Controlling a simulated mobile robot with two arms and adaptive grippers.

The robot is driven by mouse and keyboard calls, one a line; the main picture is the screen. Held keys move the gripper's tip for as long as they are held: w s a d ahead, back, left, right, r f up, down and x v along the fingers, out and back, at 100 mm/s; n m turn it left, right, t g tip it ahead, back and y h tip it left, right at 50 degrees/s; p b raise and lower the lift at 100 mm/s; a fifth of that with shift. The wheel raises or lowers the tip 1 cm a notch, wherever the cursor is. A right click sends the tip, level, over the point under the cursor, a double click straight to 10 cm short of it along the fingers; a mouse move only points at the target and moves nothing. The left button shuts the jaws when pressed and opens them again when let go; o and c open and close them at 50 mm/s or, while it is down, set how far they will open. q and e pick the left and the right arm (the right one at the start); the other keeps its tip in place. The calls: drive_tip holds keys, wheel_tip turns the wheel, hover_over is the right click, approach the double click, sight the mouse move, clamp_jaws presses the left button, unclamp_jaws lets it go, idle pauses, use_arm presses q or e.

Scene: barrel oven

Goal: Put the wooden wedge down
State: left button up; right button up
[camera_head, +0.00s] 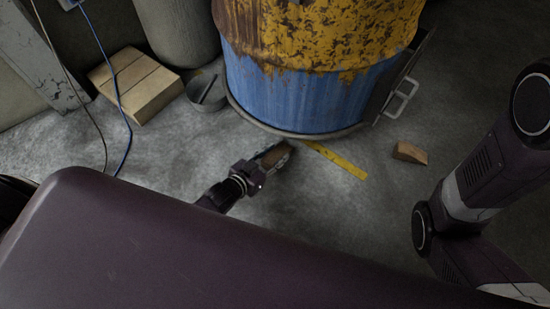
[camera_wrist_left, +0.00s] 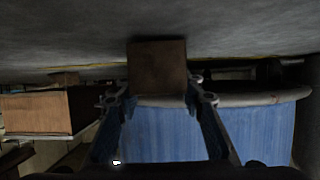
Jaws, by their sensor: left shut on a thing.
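My left gripper (camera_head: 270,158) is low near the floor, in front of the blue and yellow barrel (camera_head: 312,95). It is shut on a brown wooden wedge (camera_head: 277,153), partly hidden by the fingers in the head view. In the left wrist view the wedge (camera_wrist_left: 157,67) sits between the two fingers (camera_wrist_left: 160,92), its end face showing, with the barrel's blue wall behind. Whether the wedge touches the floor or the barrel, I cannot tell. A second wooden wedge (camera_head: 410,152) lies on the floor right of the barrel. My right gripper is not in view.
A yellow strip (camera_head: 336,159) lies on the floor just right of the held wedge. A wooden box (camera_head: 137,86) and a grey bucket (camera_head: 206,92) stand left of the barrel. A blue cable (camera_head: 119,100) hangs at the left. A metal handle (camera_head: 402,97) sticks out at the barrel's right.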

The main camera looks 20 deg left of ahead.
use_arm(q)
drive_tip(key=shift+f, duration=0.15)
drive_tip(key=shift+f, duration=0.15)
drive_tip(key=o, duration=1.2)
drive_tip(key=shift+o, duration=0.2)
